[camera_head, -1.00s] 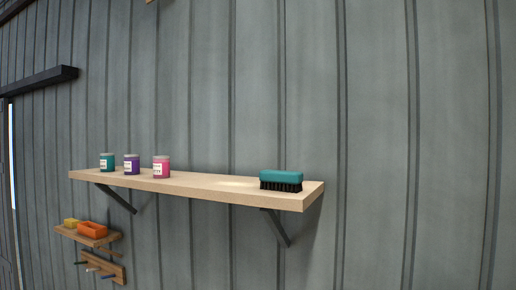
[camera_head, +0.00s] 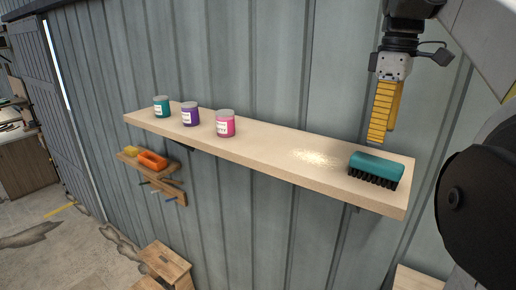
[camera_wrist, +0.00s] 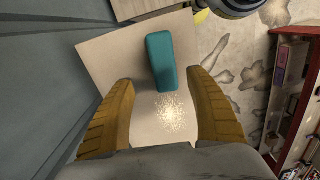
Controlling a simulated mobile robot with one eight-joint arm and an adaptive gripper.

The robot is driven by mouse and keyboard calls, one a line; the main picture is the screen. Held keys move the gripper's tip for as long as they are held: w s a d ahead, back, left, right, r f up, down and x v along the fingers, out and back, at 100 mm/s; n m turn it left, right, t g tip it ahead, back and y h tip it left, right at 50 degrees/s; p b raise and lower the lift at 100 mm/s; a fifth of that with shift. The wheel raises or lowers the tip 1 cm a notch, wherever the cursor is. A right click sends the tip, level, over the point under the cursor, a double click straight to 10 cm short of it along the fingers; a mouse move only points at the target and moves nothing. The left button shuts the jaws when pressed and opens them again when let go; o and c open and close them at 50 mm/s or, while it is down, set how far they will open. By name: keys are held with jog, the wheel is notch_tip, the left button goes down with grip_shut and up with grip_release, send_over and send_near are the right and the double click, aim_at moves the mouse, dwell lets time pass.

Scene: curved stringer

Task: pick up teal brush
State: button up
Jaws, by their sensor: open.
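The teal brush (camera_head: 377,168) has a teal body and black bristles. It lies bristles down at the right end of the wooden wall shelf (camera_head: 265,146). My gripper (camera_head: 381,142) hangs above and just behind the brush in the head view, with yellow fingers pointing down. In the wrist view the brush (camera_wrist: 161,62) lies ahead of and between the two spread fingers of my gripper (camera_wrist: 165,102). The gripper is open and empty, apart from the brush.
Teal (camera_head: 161,106), purple (camera_head: 190,114) and pink (camera_head: 226,123) jars stand on the shelf's left half. A pale speckled patch (camera_head: 322,158) lies left of the brush. The grey panelled wall (camera_head: 290,60) runs behind. A small rack (camera_head: 150,165) hangs below left.

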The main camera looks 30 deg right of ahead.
aim_at(378, 160)
jog(key=shift+s+a+f, duration=0.1)
jog(key=shift+s+f, duration=1.1)
jog(key=shift+f, duration=0.05)
jog(key=shift+w+f+p, duration=0.25)
jog(key=shift+w+f, duration=0.2)
jog(key=shift+f, duration=0.2)
jog(key=shift+w+f+p, duration=0.2)
jog(key=shift+w+f, duration=0.2)
jog(key=shift+f, duration=0.2)
notch_tip(378, 160, down, 4)
jog(key=shift+s+a+f+p, duration=0.1)
jog(key=shift+s+a+p, duration=0.05)
jog(key=shift+p, duration=0.5)
jog(key=shift+w+f, duration=0.15)
jog(key=shift+w, duration=0.1)
jog(key=shift+s, duration=0.2)
jog(key=c, duration=1.4)
